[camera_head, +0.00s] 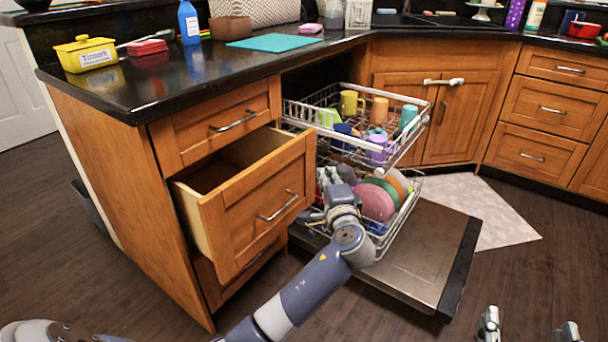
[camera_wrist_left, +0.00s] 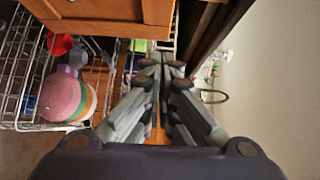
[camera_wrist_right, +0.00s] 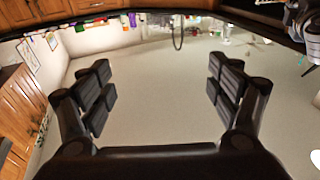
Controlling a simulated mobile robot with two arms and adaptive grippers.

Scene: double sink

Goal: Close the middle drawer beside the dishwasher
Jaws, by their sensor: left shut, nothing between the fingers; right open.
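The middle drawer (camera_head: 255,205) is pulled well out of the wooden cabinet in the head view, with its bar handle (camera_head: 278,206) on the front. Its visible inside looks empty. The dishwasher (camera_head: 425,255) beside it stands open, with both racks out. My left gripper (camera_head: 312,216) is at the right edge of the drawer front, in front of the lower rack. Its fingers are shut and empty in the left wrist view (camera_wrist_left: 165,75). I cannot tell whether they touch the drawer. My right gripper (camera_head: 528,332) is open and empty over the floor at the lower right.
The upper rack (camera_head: 345,140) holds cups and the lower rack (camera_head: 405,215) holds plates, close to my left arm. The top drawer (camera_head: 225,122) above is shut. The counter (camera_head: 150,92) overhangs the cabinet. The floor at the right is clear around a pale mat (camera_head: 500,215).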

